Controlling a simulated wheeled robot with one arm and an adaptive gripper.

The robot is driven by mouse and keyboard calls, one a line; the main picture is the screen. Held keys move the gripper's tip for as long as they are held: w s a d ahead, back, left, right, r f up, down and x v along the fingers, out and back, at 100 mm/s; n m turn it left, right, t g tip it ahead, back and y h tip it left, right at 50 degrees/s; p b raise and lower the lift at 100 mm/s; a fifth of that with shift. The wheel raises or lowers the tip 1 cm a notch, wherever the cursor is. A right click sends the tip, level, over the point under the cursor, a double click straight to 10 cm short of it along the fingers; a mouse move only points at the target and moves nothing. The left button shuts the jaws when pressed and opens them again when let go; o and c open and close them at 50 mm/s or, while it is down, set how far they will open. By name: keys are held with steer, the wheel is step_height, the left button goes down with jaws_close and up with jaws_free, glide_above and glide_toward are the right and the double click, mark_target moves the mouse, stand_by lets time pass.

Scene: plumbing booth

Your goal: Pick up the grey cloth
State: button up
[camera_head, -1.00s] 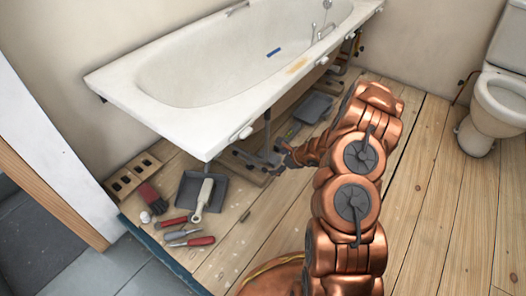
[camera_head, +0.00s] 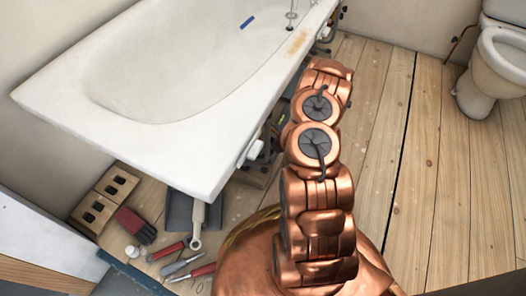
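I cannot make out a grey cloth in the present head view. My copper arm reaches up the middle of the picture, along the front side of the white bathtub (camera_head: 215,150). The end of my arm and my gripper are hidden behind the arm's own links and the tub's edge. I cannot see whether the gripper is open or holds anything. Only a dark strip of the space under the tub shows, left of my arm.
A dark dustpan (camera_head: 179,212), a red brush (camera_head: 135,225), a holed brick (camera_head: 104,200) and red-handled tools (camera_head: 188,271) lie at the tub's near end. A blue piece (camera_head: 247,22) lies in the tub. A toilet (camera_head: 497,70) stands right; floorboards (camera_head: 400,160) between are clear.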

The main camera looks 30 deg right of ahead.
steer(key=shift+b+x, duration=1.6)
steer(key=shift+x, duration=1.2)
steer(key=shift+w+a+r, duration=0.1)
steer(key=shift+w+r, duration=0.05)
steer(key=c, duration=1.1)
steer(key=shift+r, duration=0.1)
step_height(320, 180, up, 4)
steer(key=p, duration=0.3)
steer(key=shift+r, duration=0.15)
steer(key=s+d+p, duration=0.1)
steer(key=s+d, duration=0.1)
steer(key=s, duration=0.3)
steer(key=s+d+p, duration=0.2)
steer(key=s, duration=0.4)
steer(key=s+d+f+p, duration=0.1)
steer(key=s+d+p, duration=0.1)
steer(key=s, duration=0.4)
steer(key=shift+d, duration=0.1)
